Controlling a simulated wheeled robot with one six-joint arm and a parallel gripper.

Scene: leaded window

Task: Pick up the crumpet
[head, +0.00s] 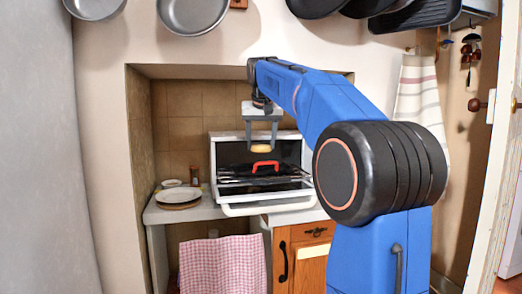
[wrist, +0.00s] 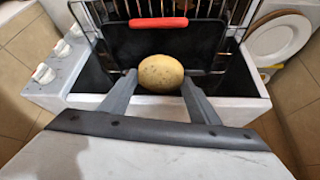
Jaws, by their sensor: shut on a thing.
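The crumpet (wrist: 161,74) is a round, yellow-tan piece with small dark specks, seen between the two fingertips in the wrist view. In the head view the crumpet (head: 260,149) shows as a small tan shape at the lower end of my gripper (head: 261,146). The crumpet's underside is hidden.
A wire rack (head: 240,181) and a tray with a red handle (head: 265,167) are in the oven, whose door (head: 267,208) hangs open. Plates (head: 178,196) and a small brown jar (head: 194,175) stand left on the counter. Pans (head: 195,14) hang above.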

